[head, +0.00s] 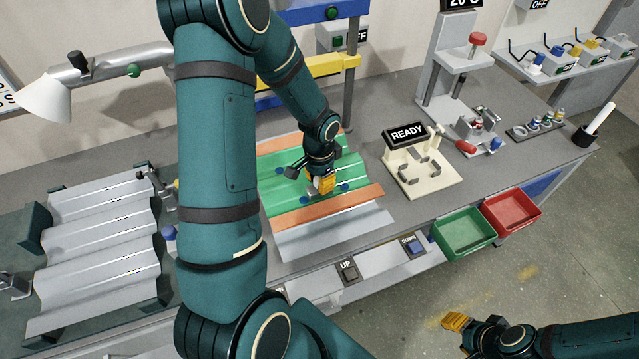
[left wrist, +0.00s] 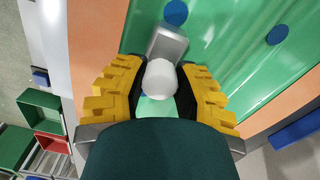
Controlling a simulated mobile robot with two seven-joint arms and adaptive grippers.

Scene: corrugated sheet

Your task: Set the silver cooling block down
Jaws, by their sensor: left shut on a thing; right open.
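My left gripper (head: 322,184) is over the green sheet (head: 282,193) in the head view, its yellow fingers pointing down. In the left wrist view the fingers (left wrist: 158,92) are closed around a white round knob (left wrist: 160,78) on the silver cooling block (left wrist: 168,43). The block shows beyond the fingertips, over the green surface close to a blue dot (left wrist: 176,13). I cannot tell whether it touches the sheet. In the head view the block is mostly hidden by the gripper. My right gripper (head: 457,321) is open and empty, low at the right, over the floor.
Orange strips (head: 335,206) border the green sheet. A press frame with a yellow bar (head: 325,66) stands behind. A cream fixture (head: 425,172) with a READY sign is to the right. Green (head: 463,231) and red (head: 511,213) bins hang at the front edge. Grey corrugated sheet (head: 95,250) lies left.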

